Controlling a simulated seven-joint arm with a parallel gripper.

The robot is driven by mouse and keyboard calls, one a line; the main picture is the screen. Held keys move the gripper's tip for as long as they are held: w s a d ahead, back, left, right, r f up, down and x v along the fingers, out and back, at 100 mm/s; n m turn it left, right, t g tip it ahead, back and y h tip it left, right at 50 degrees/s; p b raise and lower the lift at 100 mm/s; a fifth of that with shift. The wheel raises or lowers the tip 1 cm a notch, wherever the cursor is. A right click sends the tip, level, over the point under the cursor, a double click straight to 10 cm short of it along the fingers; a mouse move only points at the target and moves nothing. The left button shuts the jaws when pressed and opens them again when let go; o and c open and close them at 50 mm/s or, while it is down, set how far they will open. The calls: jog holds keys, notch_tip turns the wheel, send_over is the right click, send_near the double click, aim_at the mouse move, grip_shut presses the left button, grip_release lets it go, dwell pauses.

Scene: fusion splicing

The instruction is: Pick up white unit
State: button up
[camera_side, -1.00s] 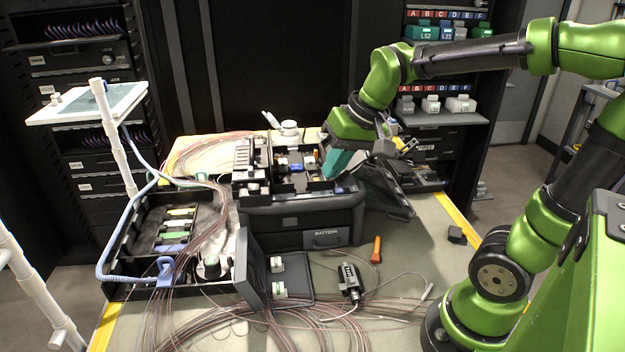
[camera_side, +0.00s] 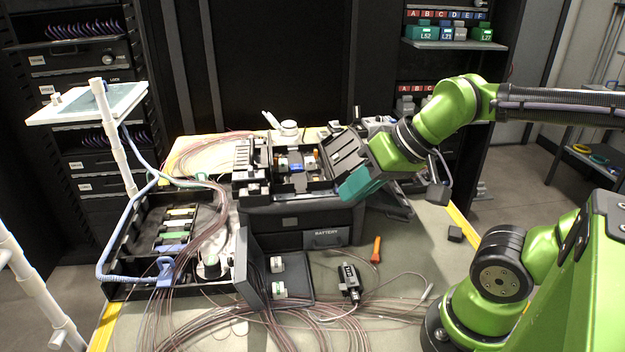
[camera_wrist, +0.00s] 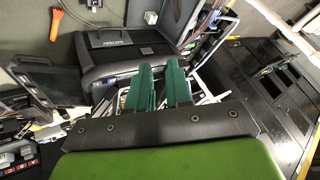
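My gripper (camera_side: 346,193) has teal fingers and is over the right end of the black case, beside its raised lid. The wrist view shows the two teal fingers (camera_wrist: 161,72) apart, with nothing visible held between them. I cannot tell which piece is the white unit. Light units (camera_side: 405,104) stand on the lower rack shelf, largely hidden behind my arm.
The black case (camera_side: 290,222) marked BATTERY stands mid-table with its top open. An open tray (camera_side: 112,291) is at its left. Loose fibres, an orange-handled tool (camera_side: 376,250) and a black device (camera_side: 349,283) lie in front. Green units (camera_side: 421,33) stand on the upper shelf.

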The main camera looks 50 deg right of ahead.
jog(key=shift+o, duration=1.4)
notch_tip(320, 180, up, 8)
jog(key=m+g+h, duration=0.2)
jog(key=m+g, duration=0.3)
jog(key=g, duration=0.2)
send_over(310, 159)
notch_tip(310, 159, down, 11)
jog(key=shift+s+r, duration=0.1)
jog(key=shift+s, duration=0.05)
jog(key=shift+w+f, duration=0.2)
jog(key=shift+f, duration=2.5)
